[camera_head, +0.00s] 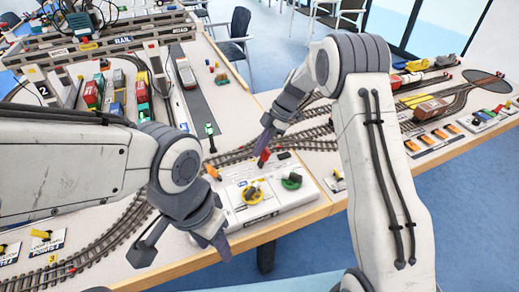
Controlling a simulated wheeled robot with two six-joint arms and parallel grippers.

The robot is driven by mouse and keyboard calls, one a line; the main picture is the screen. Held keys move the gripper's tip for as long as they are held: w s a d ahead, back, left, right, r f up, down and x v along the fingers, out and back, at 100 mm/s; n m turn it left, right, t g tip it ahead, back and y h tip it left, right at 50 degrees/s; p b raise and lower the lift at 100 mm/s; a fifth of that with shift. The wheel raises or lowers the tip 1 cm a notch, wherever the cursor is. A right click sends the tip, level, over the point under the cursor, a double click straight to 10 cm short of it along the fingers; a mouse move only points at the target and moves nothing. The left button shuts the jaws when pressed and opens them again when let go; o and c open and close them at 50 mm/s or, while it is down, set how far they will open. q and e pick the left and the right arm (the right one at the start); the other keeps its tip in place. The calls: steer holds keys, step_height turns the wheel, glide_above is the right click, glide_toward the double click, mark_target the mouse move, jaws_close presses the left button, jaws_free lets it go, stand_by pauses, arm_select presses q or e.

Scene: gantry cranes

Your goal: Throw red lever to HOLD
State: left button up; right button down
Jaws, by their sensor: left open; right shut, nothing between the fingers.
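The red lever (263,158) stands at the back edge of the white control panel (279,209), on the near side of the layout table. My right gripper (262,149) is shut and empty, pointing down with its tips right at the lever's top; I cannot tell whether they touch. The HOLD marking is too small to read, so the lever's setting cannot be told. My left gripper (186,246) is open and empty, its fingers spread in front of and left of the panel.
The panel carries a yellow knob (252,194) and a green knob (291,181). An orange lever (212,171) stands at its left back corner. A small green-topped signal (210,134) stands behind. Tracks run along both sides, with model wagons (93,95) at the back left.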

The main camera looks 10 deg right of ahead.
mark_target(268, 150)
steer(key=shift+r, duration=0.5)
steer(key=s+a+r, duration=0.1)
steer(key=a+r, duration=0.1)
steer(key=a, duration=0.2)
steer(key=w+d+r, duration=0.2)
steer(key=d+r, duration=0.4)
steer(key=d, duration=0.1)
steer(key=shift+r+b, duration=0.4)
steer(key=shift+b, duration=0.05)
